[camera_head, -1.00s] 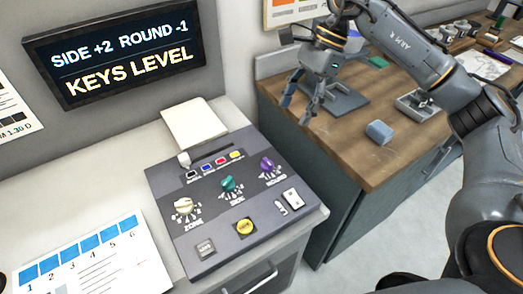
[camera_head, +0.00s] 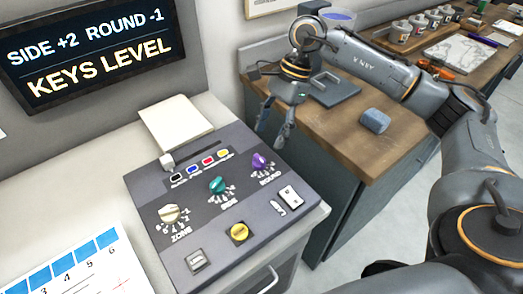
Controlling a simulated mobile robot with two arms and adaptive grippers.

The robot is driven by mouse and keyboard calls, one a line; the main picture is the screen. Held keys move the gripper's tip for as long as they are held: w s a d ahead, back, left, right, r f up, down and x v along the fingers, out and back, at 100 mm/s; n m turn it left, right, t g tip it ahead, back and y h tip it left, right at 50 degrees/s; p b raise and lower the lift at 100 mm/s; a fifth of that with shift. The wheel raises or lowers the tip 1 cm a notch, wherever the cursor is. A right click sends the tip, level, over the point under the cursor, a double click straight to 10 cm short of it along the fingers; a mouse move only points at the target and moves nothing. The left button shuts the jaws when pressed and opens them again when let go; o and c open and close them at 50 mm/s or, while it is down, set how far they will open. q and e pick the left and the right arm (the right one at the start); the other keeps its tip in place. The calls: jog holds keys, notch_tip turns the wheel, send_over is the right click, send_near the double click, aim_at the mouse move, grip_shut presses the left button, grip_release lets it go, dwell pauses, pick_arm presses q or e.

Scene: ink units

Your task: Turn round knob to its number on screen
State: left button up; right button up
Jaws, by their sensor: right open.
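The screen (camera_head: 86,50) at the upper left reads "SIDE +2 ROUND -1" and "KEYS LEVEL". The control panel (camera_head: 190,242) sits on the light counter. Its purple round knob (camera_head: 258,161) is at the panel's upper right, with small marks around it; its exact setting is too small to read. A teal side knob (camera_head: 217,185) and a cream zone knob (camera_head: 169,213) stand to its left. My right gripper (camera_head: 271,140) is open and empty, with its fingers pointing down just behind and right of the round knob, apart from it. My left gripper is out of view.
Coloured keys (camera_head: 208,161), a yellow button (camera_head: 239,232) and a white switch (camera_head: 289,195) are on the same panel. A numbered sheet (camera_head: 90,265) lies at front left.

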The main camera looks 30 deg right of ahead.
aim_at(260, 157)
jog(key=p+x, duration=0.1)
jog(key=x, duration=0.6)
jog(key=shift+w+a+f, duration=0.1)
jog(key=shift+f, duration=0.05)
jog(key=c, duration=1.2)
